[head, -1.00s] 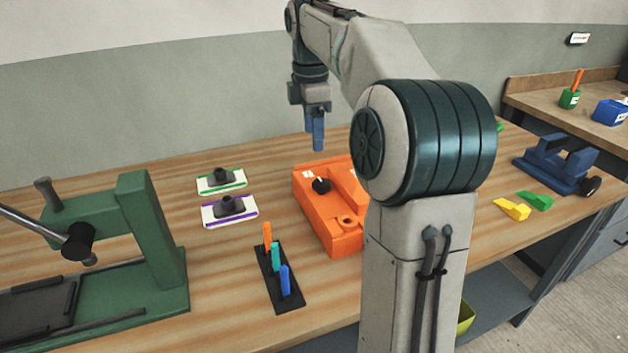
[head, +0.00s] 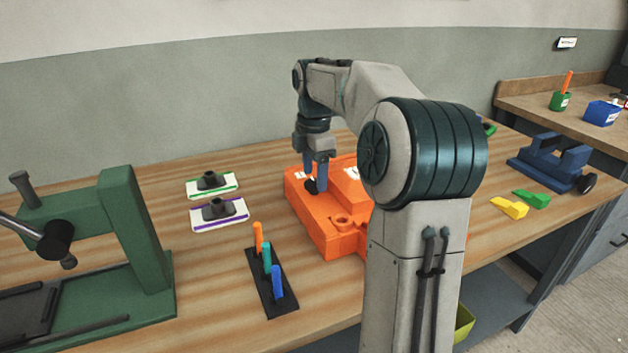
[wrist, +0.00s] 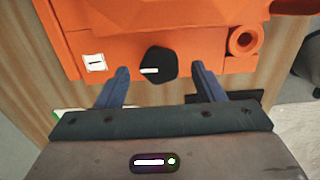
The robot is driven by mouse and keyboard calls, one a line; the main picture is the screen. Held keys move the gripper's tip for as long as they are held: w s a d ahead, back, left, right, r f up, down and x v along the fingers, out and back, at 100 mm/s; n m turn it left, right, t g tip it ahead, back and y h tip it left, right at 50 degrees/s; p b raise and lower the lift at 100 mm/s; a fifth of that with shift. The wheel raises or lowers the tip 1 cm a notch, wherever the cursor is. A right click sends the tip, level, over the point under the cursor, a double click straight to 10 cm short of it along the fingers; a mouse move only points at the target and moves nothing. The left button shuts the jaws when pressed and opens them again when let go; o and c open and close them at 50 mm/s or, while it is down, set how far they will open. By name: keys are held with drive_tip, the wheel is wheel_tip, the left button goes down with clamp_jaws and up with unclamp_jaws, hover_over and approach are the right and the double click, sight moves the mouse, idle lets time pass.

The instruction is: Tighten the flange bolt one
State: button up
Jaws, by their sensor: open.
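The orange mould (head: 335,235) sits on the wooden bench, its right part hidden behind my arm. A black knob-like bolt head (wrist: 158,65) with a white mark stands on it; in the head view the bolt head (head: 310,187) is partly covered by my fingers. A white label (wrist: 95,63) with a mark like a 1 is beside it. My gripper (wrist: 160,70) is open, pointing down, its blue fingertips on either side of the bolt head with gaps showing. It also shows low over the mould in the head view (head: 317,186).
A black rack (head: 270,285) with orange, teal and blue pegs stands in front of the mould. Two white plates with dark knobs (head: 219,211) lie to its left. A green press (head: 135,230) is at far left, a blue vise (head: 550,160) at right.

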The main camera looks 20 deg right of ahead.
drive_tip(key=shift+f, duration=0.7)
drive_tip(key=c, duration=1)
drive_tip(key=shift+o, duration=0.2)
drive_tip(key=shift+r+m, duration=0.1)
drive_tip(key=shift+m, duration=0.2)
